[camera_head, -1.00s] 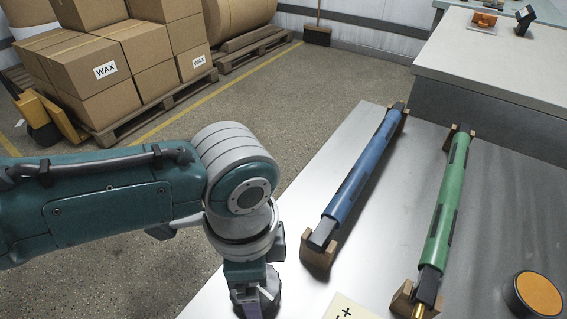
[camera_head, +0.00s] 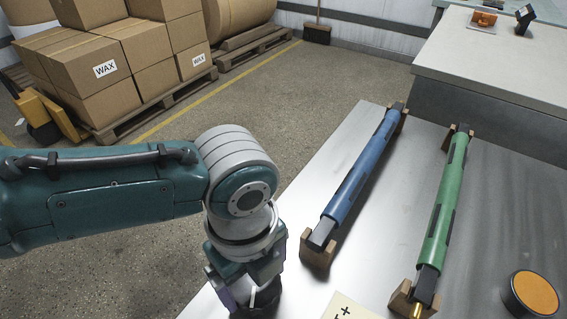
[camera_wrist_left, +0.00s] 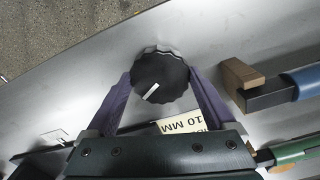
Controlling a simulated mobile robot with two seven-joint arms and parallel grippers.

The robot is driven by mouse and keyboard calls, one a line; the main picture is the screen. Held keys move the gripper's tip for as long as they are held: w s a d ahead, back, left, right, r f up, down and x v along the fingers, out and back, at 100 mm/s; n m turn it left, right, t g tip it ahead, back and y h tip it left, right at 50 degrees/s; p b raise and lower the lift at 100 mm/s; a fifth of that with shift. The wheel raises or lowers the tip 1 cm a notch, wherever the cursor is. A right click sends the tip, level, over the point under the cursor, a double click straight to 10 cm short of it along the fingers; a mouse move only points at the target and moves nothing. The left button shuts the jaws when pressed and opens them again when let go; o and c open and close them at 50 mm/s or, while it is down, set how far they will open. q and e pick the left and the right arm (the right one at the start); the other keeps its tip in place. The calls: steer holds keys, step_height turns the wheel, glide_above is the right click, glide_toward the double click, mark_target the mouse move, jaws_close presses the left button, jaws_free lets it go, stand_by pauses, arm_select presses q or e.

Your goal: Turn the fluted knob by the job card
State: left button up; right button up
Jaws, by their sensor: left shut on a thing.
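The fluted knob (camera_wrist_left: 172,68) is black with a scalloped rim and a white pointer line. In the left wrist view the pointer slants toward the lower left. My left gripper (camera_wrist_left: 160,79) is shut on it, one purple finger on each side. In the head view the knob (camera_head: 268,299) shows only partly behind my left gripper (camera_head: 246,296), at the near left of the metal table. The pale job card (camera_head: 344,311) is cut off at the bottom edge; the left wrist view shows "10 MM" on the card (camera_wrist_left: 182,126), partly hidden by my gripper. My right gripper does not show.
A blue rod (camera_head: 362,178) and a green rod (camera_head: 444,215) lie on wooden cradles right of the knob. An orange-topped round thing (camera_head: 534,293) sits at the lower right. The metal table (camera_head: 335,135) is bare left of the blue rod. Boxes stand on floor pallets behind.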

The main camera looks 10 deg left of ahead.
arm_select(q)
steer(key=m, duration=0.5)
steer(key=shift+m, duration=0.3)
steer(key=shift+d+r+b, duration=0.1)
steer(key=shift+b, duration=0.2)
steer(key=o, duration=1.1)
step_height(320, 180, up, 10)
steer(key=p, duration=0.3)
